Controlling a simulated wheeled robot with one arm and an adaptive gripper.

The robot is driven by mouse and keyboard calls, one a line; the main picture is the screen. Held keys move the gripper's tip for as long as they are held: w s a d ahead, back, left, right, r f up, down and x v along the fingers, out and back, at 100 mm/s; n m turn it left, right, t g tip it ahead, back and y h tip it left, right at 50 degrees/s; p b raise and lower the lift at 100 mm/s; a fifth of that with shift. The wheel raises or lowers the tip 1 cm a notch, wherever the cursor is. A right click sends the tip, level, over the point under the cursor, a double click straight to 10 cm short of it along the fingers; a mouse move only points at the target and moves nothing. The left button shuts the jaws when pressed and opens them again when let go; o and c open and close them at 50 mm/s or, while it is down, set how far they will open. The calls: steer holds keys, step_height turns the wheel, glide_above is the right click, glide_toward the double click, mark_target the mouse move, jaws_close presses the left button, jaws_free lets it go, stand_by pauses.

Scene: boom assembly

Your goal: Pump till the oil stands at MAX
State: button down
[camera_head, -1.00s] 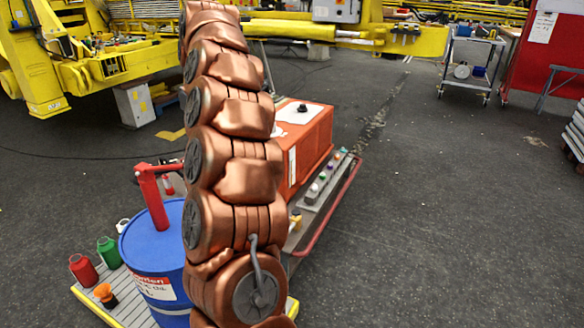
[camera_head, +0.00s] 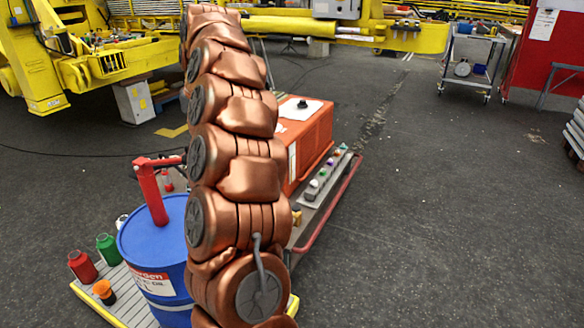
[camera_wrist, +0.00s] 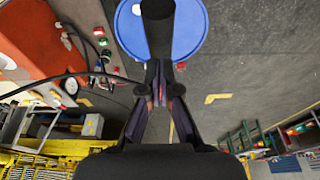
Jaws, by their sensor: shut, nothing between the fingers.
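A blue oil drum (camera_head: 160,250) stands left of my arm in the head view, with a red hand pump (camera_head: 152,190) on top. The pump's lever runs right and passes behind my arm. In the wrist view the drum (camera_wrist: 190,38) is at the top. A dark bar (camera_wrist: 158,28), which looks like the lever's end, lies in front of it, just beyond my fingertips. My gripper (camera_wrist: 160,88) is shut and empty; whether it touches the bar I cannot tell. My arm hides it in the head view. I cannot make out an oil level or MAX mark.
An orange tank (camera_head: 310,138) stands behind my arm, beside a strip of coloured knobs (camera_head: 325,178). A red bottle (camera_head: 82,266), a green bottle (camera_head: 108,249) and an orange-topped one (camera_head: 103,291) stand left of the drum. Dark hoses (camera_wrist: 60,82) cross the wrist view's left.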

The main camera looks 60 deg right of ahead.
steer(key=s+f+b+x, duration=0.15)
steer(key=b+x, duration=0.25)
steer(key=x, duration=0.4)
steer(key=s+b+x, duration=0.3)
steer(key=b+x, duration=0.2)
steer(key=x, duration=0.4)
step_height(320, 180, up, 21)
steer(key=p, duration=1.1)
steer(key=shift+w+f, duration=0.1)
steer(key=shift+w, duration=0.05)
stand_by(0.4)
